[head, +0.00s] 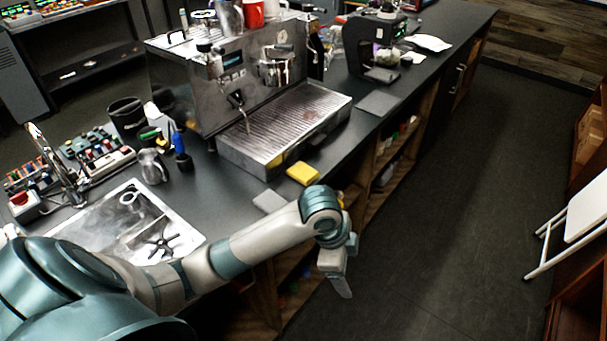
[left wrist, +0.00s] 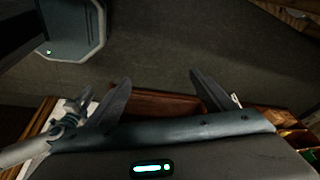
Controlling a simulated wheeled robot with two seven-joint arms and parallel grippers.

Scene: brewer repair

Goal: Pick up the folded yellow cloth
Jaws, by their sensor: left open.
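The folded yellow cloth (head: 303,173) lies on the dark counter in the head view, just in front of the espresso machine's drip tray. My left arm reaches in from the left, and my left gripper (head: 342,284) hangs past the counter's front edge, pointing down, to the right of and nearer than the cloth. It does not touch the cloth. In the left wrist view, its two fingers (left wrist: 160,95) stand wide apart with nothing between them. The cloth cannot be made out in the left wrist view. My right gripper is in neither view.
The espresso machine (head: 235,75) stands behind the cloth. A grey folded cloth or pad (head: 269,201) lies beside it at the front left. A sink (head: 130,225) is at the left. Open shelves lie below the counter. The floor (head: 440,220) at the right is clear up to a white folding chair (head: 585,210).

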